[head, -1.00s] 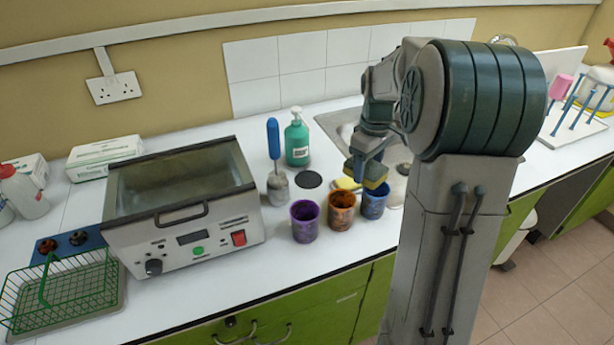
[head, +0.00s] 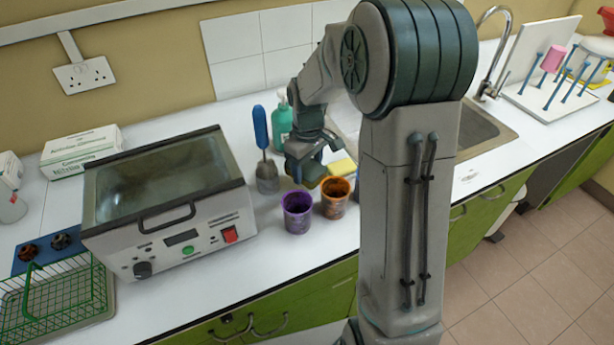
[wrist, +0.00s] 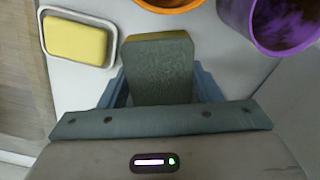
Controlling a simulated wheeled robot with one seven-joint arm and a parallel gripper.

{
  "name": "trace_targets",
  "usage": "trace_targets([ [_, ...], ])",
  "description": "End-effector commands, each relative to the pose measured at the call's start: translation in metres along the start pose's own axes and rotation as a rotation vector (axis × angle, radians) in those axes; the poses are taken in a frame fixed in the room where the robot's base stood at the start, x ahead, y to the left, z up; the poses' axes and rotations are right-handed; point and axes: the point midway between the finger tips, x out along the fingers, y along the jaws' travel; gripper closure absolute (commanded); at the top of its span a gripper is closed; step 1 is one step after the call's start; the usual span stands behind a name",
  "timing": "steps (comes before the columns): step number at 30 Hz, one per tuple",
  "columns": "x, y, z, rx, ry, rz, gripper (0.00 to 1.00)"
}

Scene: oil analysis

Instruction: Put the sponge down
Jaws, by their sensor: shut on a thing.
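My gripper (wrist: 158,92) is shut on a sponge (wrist: 158,70) with a grey-green scouring face and a thin yellow edge. In the head view my gripper (head: 308,168) is above the worktop, just behind the purple cup, and the sponge is mostly hidden by it. I cannot tell whether the sponge touches the worktop. A yellow block (wrist: 75,41) lies in a white dish (wrist: 47,58) beside the gripper; it also shows in the head view (head: 343,168).
A purple cup (head: 297,215) and an orange cup (head: 335,198) stand close in front. A blue-handled tool (head: 261,128) and a green pump bottle (head: 281,120) stand behind. The metal bath (head: 190,240) is to the left. My arm hides part of the worktop (head: 250,285).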

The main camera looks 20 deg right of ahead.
Motion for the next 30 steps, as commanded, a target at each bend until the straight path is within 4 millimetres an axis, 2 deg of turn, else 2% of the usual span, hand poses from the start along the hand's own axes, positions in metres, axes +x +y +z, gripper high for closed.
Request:
trace_targets([
  [10, 0.039, -0.003, -0.001, 0.0, -0.002, -0.002, 0.67],
  [21, 0.045, -0.003, -0.002, -0.001, 0.001, 0.0, 0.67],
  [22, 0.043, -0.003, -0.002, -0.001, 0.001, 0.0, 0.34],
  [23, 0.043, -0.003, -0.002, -0.001, 0.001, 0.0, 0.26],
  [24, 0.043, -0.003, -0.002, -0.001, 0.001, 0.0, 0.2],
  [30, 0.043, -0.002, -0.002, -0.001, 0.001, 0.0, 0.2],
])
